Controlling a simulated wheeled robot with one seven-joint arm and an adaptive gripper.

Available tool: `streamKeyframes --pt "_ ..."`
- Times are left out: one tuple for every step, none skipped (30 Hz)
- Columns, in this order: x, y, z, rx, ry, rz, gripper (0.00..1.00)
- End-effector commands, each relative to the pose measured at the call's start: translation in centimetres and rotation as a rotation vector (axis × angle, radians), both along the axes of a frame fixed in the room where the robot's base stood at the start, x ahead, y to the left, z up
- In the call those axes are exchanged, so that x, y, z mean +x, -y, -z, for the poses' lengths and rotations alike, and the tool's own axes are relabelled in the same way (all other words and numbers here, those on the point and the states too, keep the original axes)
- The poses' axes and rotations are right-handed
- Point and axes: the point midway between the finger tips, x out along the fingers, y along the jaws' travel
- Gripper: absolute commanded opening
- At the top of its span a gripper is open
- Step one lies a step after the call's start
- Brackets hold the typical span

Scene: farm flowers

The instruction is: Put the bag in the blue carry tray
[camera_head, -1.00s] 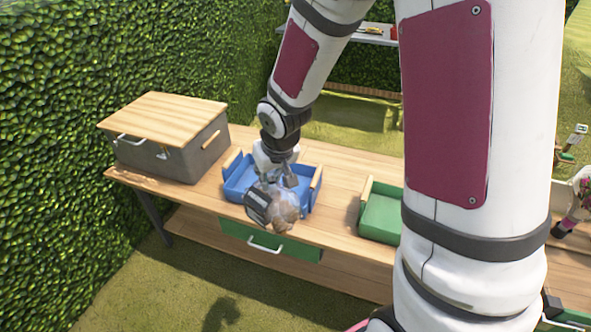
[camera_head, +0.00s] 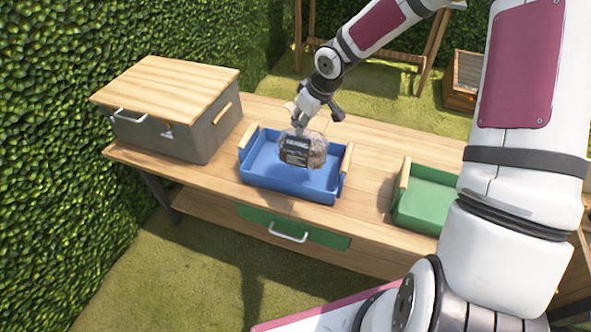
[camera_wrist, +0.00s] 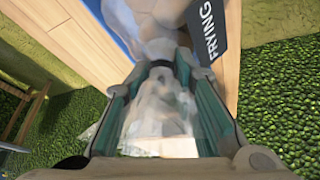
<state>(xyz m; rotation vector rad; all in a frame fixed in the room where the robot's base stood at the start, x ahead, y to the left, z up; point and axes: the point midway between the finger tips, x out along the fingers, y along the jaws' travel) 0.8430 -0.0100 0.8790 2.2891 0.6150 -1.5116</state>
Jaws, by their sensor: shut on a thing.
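The bag (camera_head: 314,154) is clear plastic with brown contents and a dark label. It hangs roughly upright over the blue carry tray (camera_head: 262,178), toward the tray's back edge. I cannot tell whether its bottom touches the tray floor. My gripper (camera_head: 303,124) is shut on the top of the bag. In the wrist view, the bag (camera_wrist: 160,112) is bunched between the fingers of my gripper (camera_wrist: 165,85), and part of its label reads "FRYING". The blue tray has wooden handles at both ends and looks otherwise empty.
A grey box with a wooden lid (camera_head: 170,85) stands left of the blue tray on the wooden table (camera_head: 375,165). A green tray (camera_head: 425,200) stands to the right, partly hidden by my arm. Bare tabletop lies between the trays. A hedge is at the left.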

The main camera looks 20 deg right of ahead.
Motion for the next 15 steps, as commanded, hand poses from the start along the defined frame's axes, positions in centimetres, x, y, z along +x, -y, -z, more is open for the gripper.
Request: streamKeyframes --pt "0.5 0.1 0.0 0.002 0.003 -0.009 0.0" --pt "0.6 0.2 0.1 0.0 0.003 -0.014 0.0" --pt "0.8 0.3 0.3 -0.002 0.003 -0.02 0.0" --pt "0.8 0.3 0.5 -0.002 0.002 -0.022 0.0" --pt "0.9 0.3 0.9 -0.002 0.001 -0.024 0.0" --pt "0.9 0.3 1.5 -0.002 0.0 -0.026 0.0" --pt "0.9 0.2 2.1 -0.003 0.001 -0.027 0.0" --pt "0.9 0.2 2.6 -0.002 0.0 -0.027 0.0" --pt "0.9 0.2 3.3 -0.004 0.0 -0.028 0.0" --pt "0.9 0.2 3.8 -0.003 0.001 -0.027 0.0" --pt "0.9 0.2 4.3 -0.003 0.001 -0.027 0.0" --pt "0.9 0.2 4.9 -0.003 0.001 -0.027 0.0" --pt "0.9 0.2 5.3 -0.002 0.0 -0.026 0.0" --pt "0.9 0.2 5.6 -0.003 0.002 -0.027 0.0" --pt "0.9 0.3 5.9 -0.003 0.002 -0.025 0.0"
